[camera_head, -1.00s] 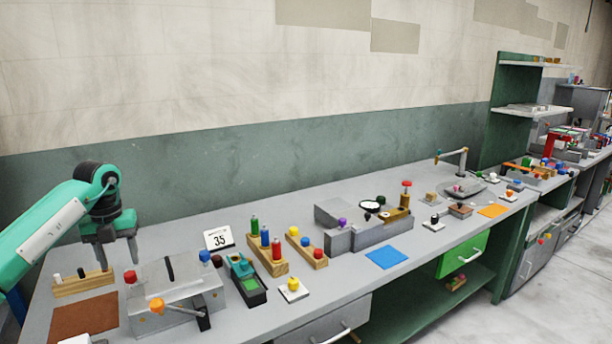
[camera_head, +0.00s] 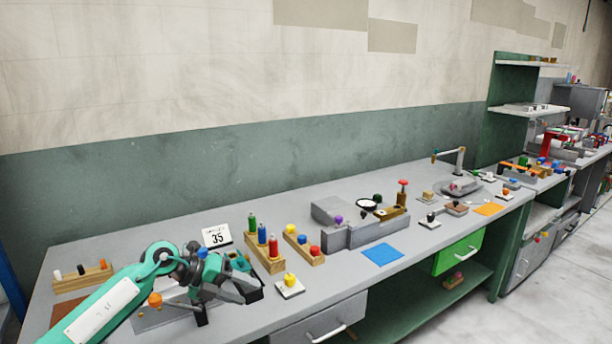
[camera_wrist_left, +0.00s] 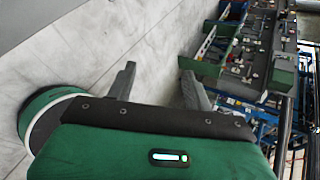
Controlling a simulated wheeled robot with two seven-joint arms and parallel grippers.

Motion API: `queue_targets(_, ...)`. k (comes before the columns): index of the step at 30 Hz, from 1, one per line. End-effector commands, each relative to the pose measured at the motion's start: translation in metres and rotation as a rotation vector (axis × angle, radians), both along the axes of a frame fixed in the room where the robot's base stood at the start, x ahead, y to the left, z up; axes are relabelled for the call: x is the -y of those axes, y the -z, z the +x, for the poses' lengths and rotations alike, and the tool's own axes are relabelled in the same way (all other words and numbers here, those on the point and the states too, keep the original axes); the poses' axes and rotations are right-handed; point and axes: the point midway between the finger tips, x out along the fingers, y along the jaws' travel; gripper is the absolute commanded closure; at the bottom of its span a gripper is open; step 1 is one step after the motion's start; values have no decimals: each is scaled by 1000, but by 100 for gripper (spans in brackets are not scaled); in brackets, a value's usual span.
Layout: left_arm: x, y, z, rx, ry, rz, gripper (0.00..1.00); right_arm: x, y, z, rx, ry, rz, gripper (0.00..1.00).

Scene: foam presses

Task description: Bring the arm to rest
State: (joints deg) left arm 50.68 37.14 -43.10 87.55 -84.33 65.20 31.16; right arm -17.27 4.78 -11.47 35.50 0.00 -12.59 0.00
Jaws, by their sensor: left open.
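My left arm, green with dark joints, comes in from the lower left in the head view. My left gripper (camera_head: 240,285) is over the left part of the grey bench (camera_head: 330,283), in front of a grey box-shaped device (camera_head: 150,318) that it partly hides. In the left wrist view its two grey fingers (camera_wrist_left: 157,88) stand apart with nothing between them. Behind them that view shows a pale wall or floor and distant benches. My right arm and gripper are not in view.
Near the gripper are a green device (camera_head: 240,262), a wooden block with coloured pegs (camera_head: 266,258), a yellow-knobbed switch (camera_head: 290,287) and a card reading 35 (camera_head: 217,236). A grey press (camera_head: 350,234) and blue mat (camera_head: 383,253) lie right.

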Motion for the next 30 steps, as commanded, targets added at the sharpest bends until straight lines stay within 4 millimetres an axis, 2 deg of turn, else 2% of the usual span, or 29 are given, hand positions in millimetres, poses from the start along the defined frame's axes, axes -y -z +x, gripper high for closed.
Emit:
queue_targets(1,25,0,-11,13,-1,-118,48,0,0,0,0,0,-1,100)
queue_targets(3,52,-8,-22,32,-27,-285,48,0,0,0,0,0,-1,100)
queue_targets(6,76,-24,-35,43,-97,-514,48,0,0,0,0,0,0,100)
queue_targets(9,85,-38,-45,35,-206,-727,48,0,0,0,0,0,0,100)
queue_targets(11,84,-44,-49,20,-289,-846,48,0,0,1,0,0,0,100)
queue_targets(16,58,-46,-58,-60,-583,-1128,48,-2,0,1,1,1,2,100)
queue_targets(20,24,-26,-67,-159,-860,-1276,48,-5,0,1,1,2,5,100)
queue_targets(26,-30,38,-101,-371,-1330,-1367,48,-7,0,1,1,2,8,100)
queue_targets(30,-61,96,-147,-558,-1665,-1319,48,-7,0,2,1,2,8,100)
